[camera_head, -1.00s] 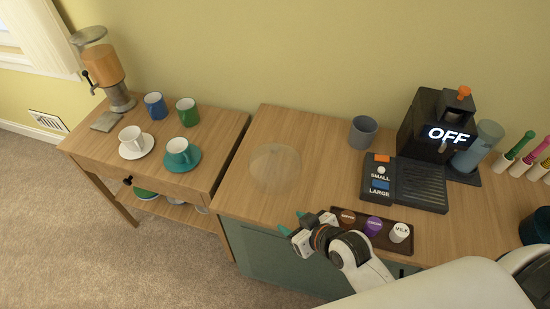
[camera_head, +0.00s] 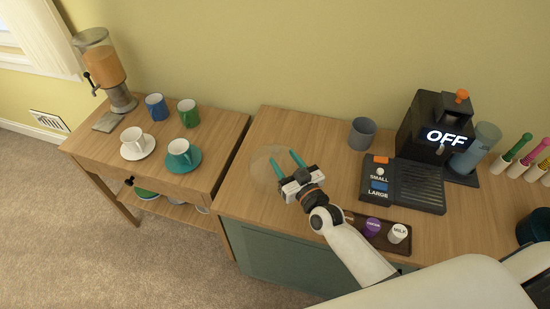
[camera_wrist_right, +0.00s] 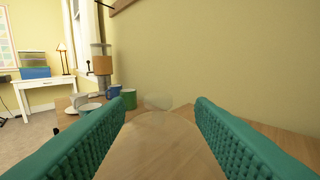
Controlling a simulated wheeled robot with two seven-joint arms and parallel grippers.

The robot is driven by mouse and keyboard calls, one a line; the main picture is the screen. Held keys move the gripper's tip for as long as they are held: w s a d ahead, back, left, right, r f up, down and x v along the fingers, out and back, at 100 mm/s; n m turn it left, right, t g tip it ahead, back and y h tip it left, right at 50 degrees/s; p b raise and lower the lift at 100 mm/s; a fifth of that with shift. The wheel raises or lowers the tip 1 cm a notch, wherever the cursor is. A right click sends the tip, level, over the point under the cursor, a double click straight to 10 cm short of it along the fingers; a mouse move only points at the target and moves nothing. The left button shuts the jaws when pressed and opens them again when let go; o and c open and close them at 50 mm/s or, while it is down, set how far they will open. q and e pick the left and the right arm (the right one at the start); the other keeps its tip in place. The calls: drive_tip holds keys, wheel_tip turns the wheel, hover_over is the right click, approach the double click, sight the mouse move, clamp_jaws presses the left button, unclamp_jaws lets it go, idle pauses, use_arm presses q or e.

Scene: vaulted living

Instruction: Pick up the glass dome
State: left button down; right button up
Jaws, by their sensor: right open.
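The glass dome (camera_head: 262,165) is clear and faint, standing on the wooden top of the green cabinet near its left side. In the right wrist view the dome (camera_wrist_right: 160,122) shows between the fingers, with a small knob-like top (camera_wrist_right: 158,101). My right gripper (camera_head: 285,164) is open, with its two teal fingers pointing at the dome and reaching over its right part in the head view. I cannot tell whether they touch it. In the right wrist view the teal fingers (camera_wrist_right: 160,125) stand wide apart on either side. My left gripper is not in view.
A grey cup (camera_head: 361,134), a coffee machine (camera_head: 432,125) reading OFF, and a tray (camera_head: 372,240) of capsules stand right of the dome. A side table (camera_head: 215,150) with several cups and a juice dispenser (camera_head: 102,67) is to the left.

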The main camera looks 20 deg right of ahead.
sight(278, 152)
drive_tip(key=w, duration=0.2)
drive_tip(key=w+a+p, duration=0.1)
drive_tip(key=w, duration=0.2)
drive_tip(key=shift+w+a, duration=0.15)
drive_tip(key=shift+w, duration=0.2)
clamp_jaws()
